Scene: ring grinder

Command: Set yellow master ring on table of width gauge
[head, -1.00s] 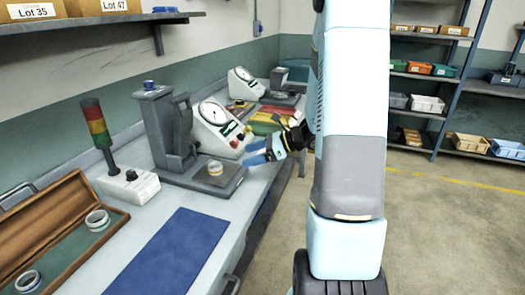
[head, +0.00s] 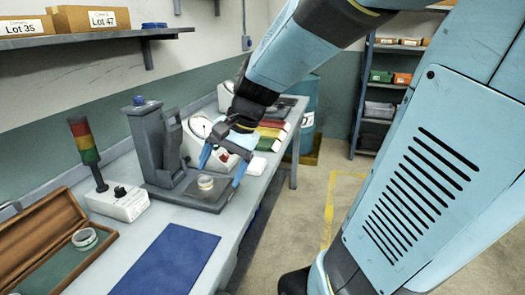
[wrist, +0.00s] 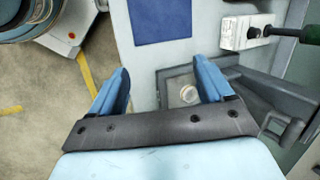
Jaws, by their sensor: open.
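The yellow-banded ring (head: 205,182) sits flat on the dark table of the width gauge (head: 170,155), in front of its upright column. In the wrist view the ring (wrist: 188,94) is a small pale circle on the gauge's dark plate (wrist: 166,98), nearer the right finger. My gripper (head: 221,172) is open, its blue fingers pointing down near the ring. In the wrist view my gripper (wrist: 163,82) has nothing gripped between its fingers. The exact gap between fingers and ring is hard to tell.
A wooden case (head: 75,262) holding another ring (head: 85,238) lies at the left. A signal lamp (head: 85,143) on a white box (head: 118,203) stands beside the gauge. A blue mat (head: 165,262) lies flat in front. A dial instrument (head: 197,135) and coloured bins (head: 268,138) stand behind.

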